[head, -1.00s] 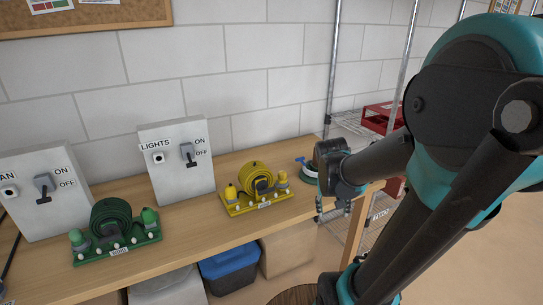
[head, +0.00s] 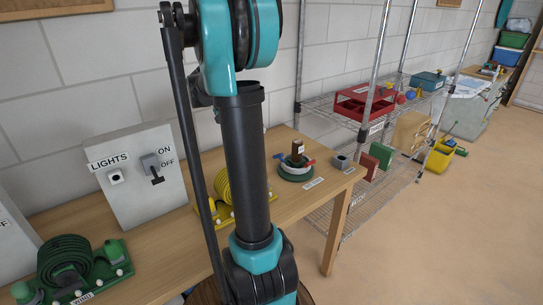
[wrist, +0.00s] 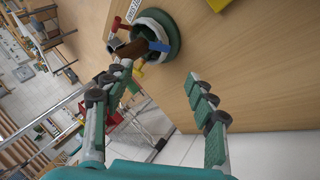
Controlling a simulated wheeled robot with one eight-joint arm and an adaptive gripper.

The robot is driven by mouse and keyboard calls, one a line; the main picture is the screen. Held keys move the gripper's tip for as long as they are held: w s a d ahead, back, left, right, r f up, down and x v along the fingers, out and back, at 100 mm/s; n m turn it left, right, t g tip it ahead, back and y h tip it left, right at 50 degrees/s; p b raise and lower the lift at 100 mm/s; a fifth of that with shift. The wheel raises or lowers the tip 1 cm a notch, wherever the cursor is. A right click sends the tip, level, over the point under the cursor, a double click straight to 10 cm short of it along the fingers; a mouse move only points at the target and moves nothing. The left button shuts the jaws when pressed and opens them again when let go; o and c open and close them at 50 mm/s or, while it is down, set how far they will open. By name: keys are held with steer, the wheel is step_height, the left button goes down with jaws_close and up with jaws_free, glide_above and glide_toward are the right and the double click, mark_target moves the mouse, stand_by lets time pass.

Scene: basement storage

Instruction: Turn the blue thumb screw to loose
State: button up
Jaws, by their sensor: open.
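The blue thumb screw (head: 277,156) is a small blue piece at the left side of a round fixture (head: 296,174) with a green base, white ring and brown block. The fixture stands near the right end of the wooden workbench. In the wrist view the blue screw (wrist: 159,46) sticks out beside the brown block, with a red piece (wrist: 116,24) and a yellow piece (wrist: 137,70) around the same fixture. My gripper (wrist: 157,79) is open and empty, its fingers apart, with the fixture beyond the fingertips. In the head view my arm hides the gripper.
A yellow coiled-hose holder (head: 222,190) is partly hidden behind my arm. A green one (head: 70,265) and a LIGHTS switch box (head: 135,175) stand to the left. A small grey block (head: 341,162) sits at the bench's right end. A wire shelf (head: 345,120) stands beyond; floor at right is open.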

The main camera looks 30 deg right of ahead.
mark_target(277, 156)
steer(key=x, duration=1.5)
steer(key=shift+a, duration=0.1)
steer(key=c, duration=1.2)
